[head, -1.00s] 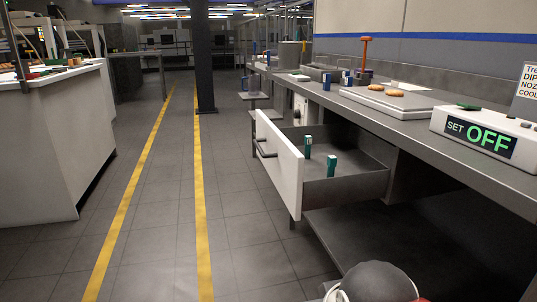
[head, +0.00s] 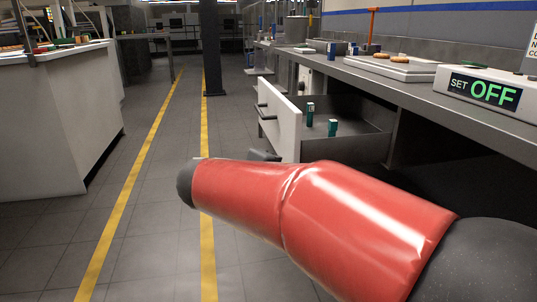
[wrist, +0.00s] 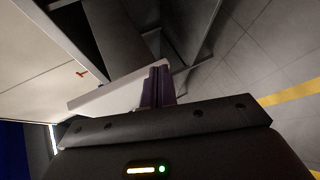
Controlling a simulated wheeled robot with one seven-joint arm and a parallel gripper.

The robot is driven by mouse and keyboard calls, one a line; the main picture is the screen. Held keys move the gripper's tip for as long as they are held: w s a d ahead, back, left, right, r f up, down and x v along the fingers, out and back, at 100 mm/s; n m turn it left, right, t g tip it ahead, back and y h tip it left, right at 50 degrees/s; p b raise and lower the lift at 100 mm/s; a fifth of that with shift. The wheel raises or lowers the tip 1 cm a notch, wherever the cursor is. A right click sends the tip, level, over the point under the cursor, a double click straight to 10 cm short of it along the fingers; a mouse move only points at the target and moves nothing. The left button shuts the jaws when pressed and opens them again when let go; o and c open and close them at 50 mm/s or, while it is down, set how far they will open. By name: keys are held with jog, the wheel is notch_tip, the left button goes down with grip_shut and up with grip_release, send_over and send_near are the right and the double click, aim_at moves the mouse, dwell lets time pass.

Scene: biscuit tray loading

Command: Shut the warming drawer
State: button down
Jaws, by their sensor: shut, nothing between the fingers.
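The warming drawer stands open under the counter on the right in the head view, with a white front panel (head: 281,122) and a dark bar handle (head: 264,113) facing the aisle. Two small green items (head: 332,127) stand upright inside it. My red-sleeved arm crosses the foreground and hides the drawer's lower near part. In the wrist view my gripper (wrist: 158,72) is shut and empty, beside the end of a white panel (wrist: 105,94), apparently the drawer front. Whether the fingers touch it I cannot tell.
A white cabinet (head: 60,120) stands at left. The tiled aisle with yellow lines is clear between them.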

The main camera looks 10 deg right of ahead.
jog(key=w+a+r+n+t+h+b, duration=0.1)
jog(key=w+a+r+n+t+h, duration=0.15)
jog(key=w+a+t, duration=0.55)
jog(key=w+d+g, duration=0.1)
jog(key=d, duration=0.1)
jog(key=w+d+g, duration=0.1)
jog(key=w+d, duration=0.1)
jog(key=d, duration=0.1)
jog(key=w+d, duration=0.2)
jog(key=shift+w+d+r+g+y, duration=0.1)
jog(key=shift+d+r+g+y, duration=0.15)
jog(key=shift+g+y, duration=0.15)
jog(key=shift+d, duration=0.55)
